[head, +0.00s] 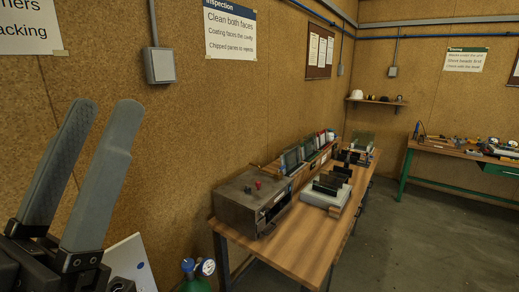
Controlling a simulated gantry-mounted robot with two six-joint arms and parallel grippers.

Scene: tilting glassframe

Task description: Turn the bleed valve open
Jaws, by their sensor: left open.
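My left gripper (103,112) stands at the left of the head view, fingers pointing up, open and empty. It is in front of the cork-coloured wall and close to the camera. Most of the cylinder is cut off. A grey metal box (243,211) on the bench has a small red knob (257,184) on top. I cannot tell which part is the bleed valve. My right gripper is not in view.
A wooden bench (285,252) carries the metal box, a rack of panes (305,157) and a pale block with dark slots (327,196). A white panel (130,262) stands beside the cylinder. A green-legged bench (460,152) is at the far right. The grey floor between is clear.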

